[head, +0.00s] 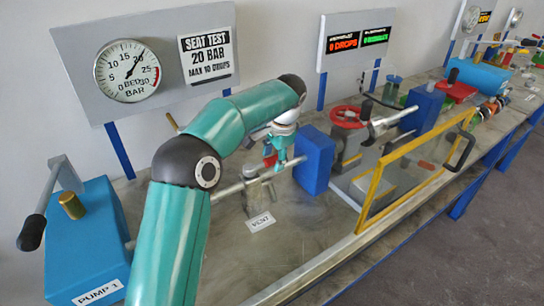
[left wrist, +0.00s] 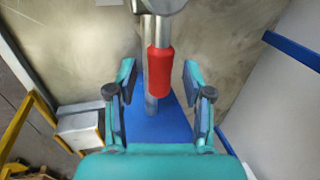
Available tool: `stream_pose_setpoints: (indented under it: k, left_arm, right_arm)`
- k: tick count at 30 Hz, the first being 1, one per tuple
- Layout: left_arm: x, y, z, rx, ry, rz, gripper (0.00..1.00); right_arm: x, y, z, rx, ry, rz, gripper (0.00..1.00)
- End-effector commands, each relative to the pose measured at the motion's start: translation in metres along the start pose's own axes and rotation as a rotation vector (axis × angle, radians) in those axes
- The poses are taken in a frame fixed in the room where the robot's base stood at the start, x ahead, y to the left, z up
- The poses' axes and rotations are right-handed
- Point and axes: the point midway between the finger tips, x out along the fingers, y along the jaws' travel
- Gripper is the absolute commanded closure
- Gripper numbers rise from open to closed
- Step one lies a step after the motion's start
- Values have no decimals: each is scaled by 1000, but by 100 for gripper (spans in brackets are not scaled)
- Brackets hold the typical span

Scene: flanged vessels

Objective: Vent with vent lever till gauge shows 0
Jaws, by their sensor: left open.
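The round gauge (head: 127,70) on the grey panel at the left has its needle up and to the right, near 20 bar. The vent lever has a red grip (left wrist: 160,73) on a grey metal stem. A little of this red also shows in the head view (head: 269,157), partly hidden by my gripper. A white VENT label (head: 261,222) lies on the bench in front. My left gripper (head: 281,152) is open, pointing down at the lever. In the left wrist view the red grip stands between the two spread fingers (left wrist: 160,80), with gaps on both sides.
A blue block (head: 314,160) stands just right of my left gripper. The blue pump (head: 85,240) with its black-gripped handle is at the left. A yellow-framed clear guard (head: 415,168) stands at the bench's front right. A red handwheel (head: 347,116) is behind.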

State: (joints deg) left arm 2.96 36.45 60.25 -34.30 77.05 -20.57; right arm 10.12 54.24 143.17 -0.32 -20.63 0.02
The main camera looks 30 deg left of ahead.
Motion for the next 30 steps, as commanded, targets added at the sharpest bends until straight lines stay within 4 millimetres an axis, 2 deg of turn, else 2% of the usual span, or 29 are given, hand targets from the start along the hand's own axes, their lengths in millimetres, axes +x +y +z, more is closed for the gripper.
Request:
stream_pose_setpoints:
  k: [6, 15, 22, 23, 30]
  left_arm:
    - [0, 0, 0, 0, -1, 0, 49]
    - [0, 0, 0, 0, -1, 0, 99]
    - [0, 0, 0, -1, -1, 0, 100]
    - [1, -6, 3, -5, -1, -1, 100]
    - [0, -1, 3, 17, 5, -2, 100]
  right_arm:
    - [0, 0, 0, 0, 0, 0, 100]
    - [0, 0, 0, 0, 0, 0, 100]
    - [0, 0, 0, 0, 0, 0, 100]
    - [0, 0, 0, 0, 1, 0, 100]
    - [0, 0, 0, 0, 0, 0, 100]
